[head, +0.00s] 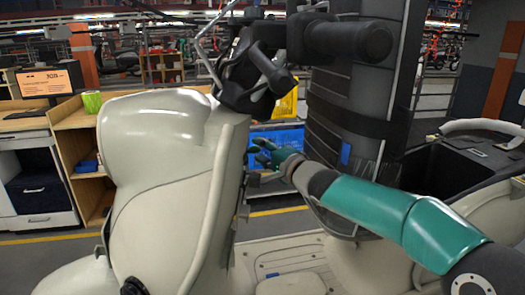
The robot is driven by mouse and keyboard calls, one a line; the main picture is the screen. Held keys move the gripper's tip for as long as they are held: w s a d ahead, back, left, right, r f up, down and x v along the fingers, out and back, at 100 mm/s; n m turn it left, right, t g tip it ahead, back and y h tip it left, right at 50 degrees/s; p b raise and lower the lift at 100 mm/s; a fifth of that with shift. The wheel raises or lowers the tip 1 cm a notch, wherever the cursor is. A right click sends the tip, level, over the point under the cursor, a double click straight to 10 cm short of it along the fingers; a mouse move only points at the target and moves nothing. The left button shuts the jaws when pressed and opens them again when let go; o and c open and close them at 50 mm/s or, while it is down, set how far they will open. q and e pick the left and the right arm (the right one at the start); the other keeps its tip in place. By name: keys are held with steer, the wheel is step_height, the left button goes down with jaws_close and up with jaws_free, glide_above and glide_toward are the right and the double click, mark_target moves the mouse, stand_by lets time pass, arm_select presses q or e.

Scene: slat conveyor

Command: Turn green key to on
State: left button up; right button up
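A beige scooter-like body (160,150) fills the left middle of the head view, with a black handlebar assembly (250,75) above it. My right gripper (262,153) is teal with dark parts. It comes in from the lower right and points left, close to the right-hand face of the beige body. I cannot tell whether it touches that face. Its fingers are small and partly overlap the background, so their opening is unclear. I cannot make out a green key; the area around the fingertips is too small to read. My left gripper is not in view.
A dark ribbed column (350,110) stands close behind my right arm. A black horizontal cylinder (345,40) crosses above the gripper. Blue and yellow crates (278,145) show behind. A wooden shelf (75,145) with a green cup (92,102) stands at the left.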

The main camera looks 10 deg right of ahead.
jaws_close()
stand_by(0.3)
steer(key=shift+r+m+g+h+p, duration=0.1)
steer(key=shift+m+g+h+p, duration=0.85)
steer(key=shift+p, duration=5.05)
steer(key=shift+n+g+y, duration=0.25)
steer(key=shift+n, duration=0.1)
jaws_free()
